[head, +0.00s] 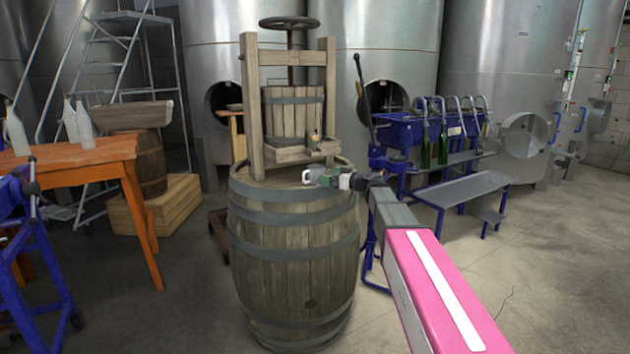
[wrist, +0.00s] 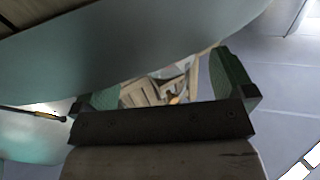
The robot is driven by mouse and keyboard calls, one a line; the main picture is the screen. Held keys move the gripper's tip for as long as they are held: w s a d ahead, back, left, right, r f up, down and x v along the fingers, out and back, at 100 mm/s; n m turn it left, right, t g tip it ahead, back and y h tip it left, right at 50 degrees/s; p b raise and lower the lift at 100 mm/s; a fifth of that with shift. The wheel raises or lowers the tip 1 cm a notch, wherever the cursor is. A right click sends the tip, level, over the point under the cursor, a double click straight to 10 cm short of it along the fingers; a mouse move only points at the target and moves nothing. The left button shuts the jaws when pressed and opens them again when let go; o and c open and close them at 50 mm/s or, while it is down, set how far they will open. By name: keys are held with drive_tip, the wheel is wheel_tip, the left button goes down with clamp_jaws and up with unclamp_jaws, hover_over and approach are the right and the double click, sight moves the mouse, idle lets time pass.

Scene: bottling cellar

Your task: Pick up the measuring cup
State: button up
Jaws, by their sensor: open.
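A small amber-brown object (head: 314,138), which looks like the measuring cup, stands at the front of the wooden press's tray, above the barrel top. It is too small to make out clearly. In the wrist view a small orange-brown shape (wrist: 174,99) shows between the fingers; it may be the same cup, partly hidden by the gripper's dark crossbar. My gripper (head: 318,178) is open, with nothing seen held in it. It is just below the cup in the head view, over the front of the barrel top. Its green-padded fingers stand apart in the wrist view (wrist: 165,88).
The wooden press (head: 247,105) stands on a large barrel (head: 290,240). An orange table (head: 85,155) with several pale bottles is at left. A blue bottling machine (head: 400,135) with green bottles and a blue-framed bench (head: 470,187) are at right. Steel tanks stand behind.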

sight(321, 173)
drive_tip(key=x, duration=0.4)
drive_tip(key=shift+s+a+r, duration=0.1)
drive_tip(key=shift+a, duration=0.05)
drive_tip(key=c, duration=1)
drive_tip(key=shift+o, duration=0.2)
drive_tip(key=shift+r, duration=0.15)
